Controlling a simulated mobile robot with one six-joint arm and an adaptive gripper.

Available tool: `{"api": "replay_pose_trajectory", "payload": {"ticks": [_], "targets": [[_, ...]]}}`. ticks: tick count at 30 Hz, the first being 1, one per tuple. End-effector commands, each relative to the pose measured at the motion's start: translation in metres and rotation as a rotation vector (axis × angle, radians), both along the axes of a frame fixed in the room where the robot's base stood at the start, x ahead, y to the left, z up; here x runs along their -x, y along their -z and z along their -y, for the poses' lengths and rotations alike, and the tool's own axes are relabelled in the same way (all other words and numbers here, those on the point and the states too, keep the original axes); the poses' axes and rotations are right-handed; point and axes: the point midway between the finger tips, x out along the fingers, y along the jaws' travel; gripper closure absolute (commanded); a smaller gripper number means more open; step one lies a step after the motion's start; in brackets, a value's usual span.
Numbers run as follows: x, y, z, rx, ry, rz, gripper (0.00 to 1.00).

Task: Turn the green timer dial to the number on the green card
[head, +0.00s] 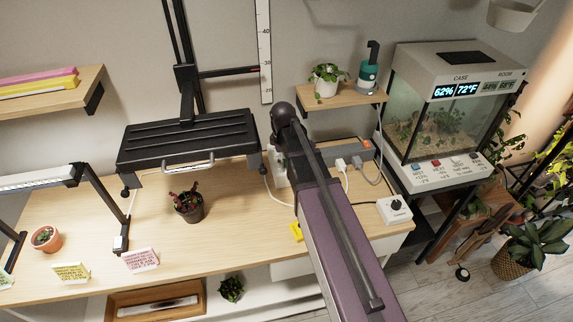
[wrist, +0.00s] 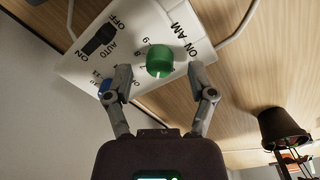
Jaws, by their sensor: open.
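The green timer dial (wrist: 159,61) sits on a white timer box (wrist: 130,35) in the wrist view. The box has printed numbers around the dial and a black switch (wrist: 101,38) marked ON, AUTO and OFF. My gripper (wrist: 160,70) is open, with one finger on each side of the dial; I cannot tell whether either finger touches it. The dial's pointer setting is not clear. In the head view my arm hides the dial. A pale green card (head: 5,279) stands at the left edge, cut off, and its number is unreadable.
A yellow card (head: 71,272) and a pink card (head: 141,259) stand at the desk's front. A potted plant (head: 188,207) stands mid-desk below a black lamp (head: 188,140). A white box with a black dial (head: 394,209) and a power strip (head: 345,152) lie right of my arm.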

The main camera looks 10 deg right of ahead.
Motion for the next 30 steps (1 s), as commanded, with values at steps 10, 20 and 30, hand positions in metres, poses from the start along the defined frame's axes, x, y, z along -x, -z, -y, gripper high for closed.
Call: {"api": "replay_pose_trajectory", "payload": {"ticks": [10,20,30], "targets": [[-0.0005,0.0119,0.0002,0.0,0.0,0.0,0.29],[-0.0004,0.0116,0.0002,0.0,0.0,0.0,0.37],[-0.0002,0.0117,0.0095,-0.001,0.003,-0.001,1.0]]}}
